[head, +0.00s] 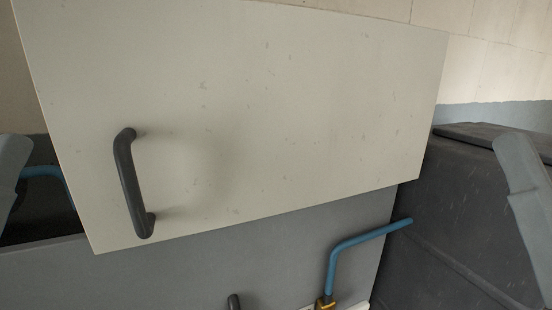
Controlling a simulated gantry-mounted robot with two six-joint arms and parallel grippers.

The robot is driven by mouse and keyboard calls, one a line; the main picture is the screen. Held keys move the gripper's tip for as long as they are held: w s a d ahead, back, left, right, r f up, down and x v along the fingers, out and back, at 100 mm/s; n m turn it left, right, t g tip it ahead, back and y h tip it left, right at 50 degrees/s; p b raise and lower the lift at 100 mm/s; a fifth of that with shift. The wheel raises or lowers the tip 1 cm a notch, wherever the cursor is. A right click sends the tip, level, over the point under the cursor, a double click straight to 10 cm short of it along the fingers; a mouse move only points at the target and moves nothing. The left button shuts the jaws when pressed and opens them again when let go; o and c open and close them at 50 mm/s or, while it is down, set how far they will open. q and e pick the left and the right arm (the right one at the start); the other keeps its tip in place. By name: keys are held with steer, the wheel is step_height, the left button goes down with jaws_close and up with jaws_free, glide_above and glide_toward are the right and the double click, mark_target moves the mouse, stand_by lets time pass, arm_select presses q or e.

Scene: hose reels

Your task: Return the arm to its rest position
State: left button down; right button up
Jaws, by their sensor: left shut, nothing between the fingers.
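A pale grey part of my left arm (10,172) shows at the left edge of the head view. A similar pale part of my right arm (522,190) shows at the right edge. Both are cut off by the frame. No fingertips of either gripper can be made out, and nothing is seen held. Both visible arm parts are clear of the dark handle (127,185) on the large off-white panel (290,110).
The off-white panel fills the middle, tilted in the picture. Below it is a grey surface (290,265) with a bent blue pipe (345,247), a yellow fitting (325,303) and a second dark handle (233,302). A dark box (455,210) stands at right.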

step_height(320, 180, up, 24)
steer(key=p, duration=2.1)
steer(key=shift+w, duration=0.15)
steer(key=shift+f, duration=0.1)
